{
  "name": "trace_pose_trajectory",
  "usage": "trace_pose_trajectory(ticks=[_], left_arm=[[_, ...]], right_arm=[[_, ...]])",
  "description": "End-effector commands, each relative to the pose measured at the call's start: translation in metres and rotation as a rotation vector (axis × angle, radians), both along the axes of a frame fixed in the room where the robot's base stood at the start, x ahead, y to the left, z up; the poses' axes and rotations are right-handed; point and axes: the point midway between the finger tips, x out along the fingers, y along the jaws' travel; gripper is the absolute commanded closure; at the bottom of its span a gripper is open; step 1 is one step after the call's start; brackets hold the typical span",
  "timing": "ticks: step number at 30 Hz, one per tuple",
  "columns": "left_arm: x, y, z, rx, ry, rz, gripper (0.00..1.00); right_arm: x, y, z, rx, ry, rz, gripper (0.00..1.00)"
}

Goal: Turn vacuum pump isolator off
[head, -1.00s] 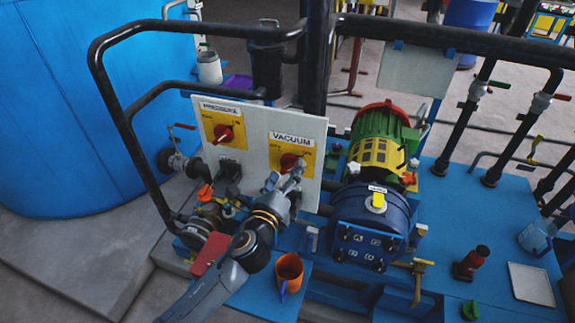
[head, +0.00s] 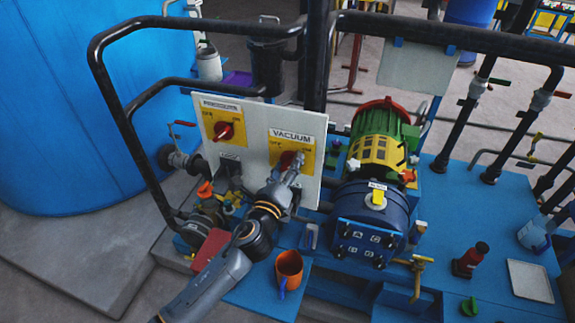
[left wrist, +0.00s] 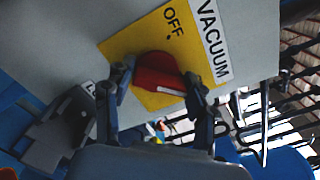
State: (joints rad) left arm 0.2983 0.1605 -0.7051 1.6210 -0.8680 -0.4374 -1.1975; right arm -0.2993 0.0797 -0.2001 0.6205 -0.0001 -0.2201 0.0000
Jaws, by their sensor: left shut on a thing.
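The vacuum isolator is a red rotary knob (left wrist: 160,74) on a yellow plate (left wrist: 128,40) marked OFF, beside a VACUUM label. In the left wrist view the knob's white pointer line points away from the OFF mark. In the head view the vacuum isolator's yellow plate (head: 307,154) is on the right half of a pale panel (head: 262,122), and the knob is mostly hidden by my gripper. My left gripper (left wrist: 160,88) is shut on the red knob, with one finger on each side of it. My right gripper is not in view.
A second red knob (head: 223,130), under a PRESSURE label, is on the panel's left half. Black railing (head: 125,130) runs around the panel.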

Motion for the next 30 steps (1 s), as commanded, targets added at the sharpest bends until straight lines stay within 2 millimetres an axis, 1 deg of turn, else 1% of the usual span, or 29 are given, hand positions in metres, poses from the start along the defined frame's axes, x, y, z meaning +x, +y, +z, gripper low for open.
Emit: trace_pose_trajectory(ticks=[5, 11, 30], left_arm=[[0.000, -0.001, 0.001, -0.054, 0.014, -0.002, 0.75], [0.000, 0.000, 0.001, -0.179, 0.054, -0.002, 0.75], [0.001, 0.003, 0.001, -0.752, 0.238, -0.003, 0.75]], right_arm=[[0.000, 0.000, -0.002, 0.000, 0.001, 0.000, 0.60], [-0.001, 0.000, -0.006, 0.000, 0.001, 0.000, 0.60], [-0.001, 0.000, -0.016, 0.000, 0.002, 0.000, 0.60]])
